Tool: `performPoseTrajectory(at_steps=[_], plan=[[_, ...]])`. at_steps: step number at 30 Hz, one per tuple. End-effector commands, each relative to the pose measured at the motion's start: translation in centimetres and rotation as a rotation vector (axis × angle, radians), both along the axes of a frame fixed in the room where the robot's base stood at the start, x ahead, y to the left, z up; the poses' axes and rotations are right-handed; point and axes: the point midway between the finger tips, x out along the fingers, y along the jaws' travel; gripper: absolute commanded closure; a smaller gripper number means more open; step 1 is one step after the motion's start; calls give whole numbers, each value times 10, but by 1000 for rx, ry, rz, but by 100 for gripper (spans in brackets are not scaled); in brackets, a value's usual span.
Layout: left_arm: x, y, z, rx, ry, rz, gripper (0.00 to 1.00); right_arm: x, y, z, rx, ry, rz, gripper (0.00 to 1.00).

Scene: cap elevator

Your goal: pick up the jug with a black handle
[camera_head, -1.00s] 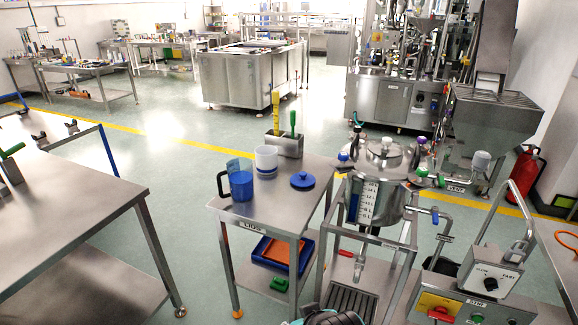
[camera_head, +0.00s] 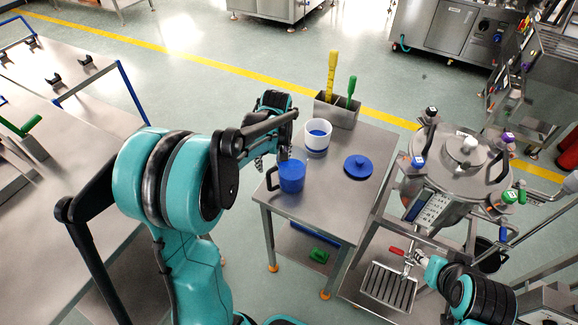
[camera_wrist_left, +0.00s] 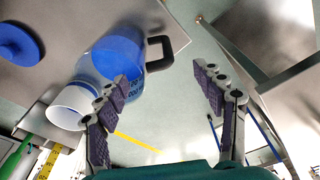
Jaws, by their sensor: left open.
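The blue jug (camera_head: 292,178) with a black handle stands upright near the left edge of the small steel table (camera_head: 335,208). The handle points left, toward my left arm. In the left wrist view the jug (camera_wrist_left: 122,50) and its black handle (camera_wrist_left: 162,52) show above the fingers. My left gripper (camera_head: 270,158) is by the jug's handle side. In the wrist view its two fingers (camera_wrist_left: 160,98) are spread and empty, with the handle beyond them. Part of my right arm shows at the lower right; its fingers are not clear.
A white cup (camera_head: 317,136) stands just behind the jug, and a blue lid (camera_head: 358,166) lies to its right. A steel holder (camera_head: 338,112) with yellow and green tools is at the table's back. A steel vessel (camera_head: 462,165) stands to the right, and a bench (camera_head: 60,200) to the left.

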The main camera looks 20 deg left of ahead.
Motion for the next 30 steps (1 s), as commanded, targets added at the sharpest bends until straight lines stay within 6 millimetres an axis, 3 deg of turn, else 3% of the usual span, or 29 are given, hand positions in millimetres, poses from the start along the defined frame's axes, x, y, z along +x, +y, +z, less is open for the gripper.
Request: performPoseTrajectory(at_steps=[11,19,26,27,30], plan=[[7,7,-37,-1,7,18,31,0,0,-8,0,0,0,60],[14,10,-76,0,7,17,31,0,0,-20,0,0,0,60],[14,11,-79,-1,6,16,31,0,0,-19,0,0,0,60],[14,11,-79,-1,6,16,34,0,0,-19,0,0,0,60],[14,11,-78,0,7,16,60,0,0,-19,0,0,0,60]])
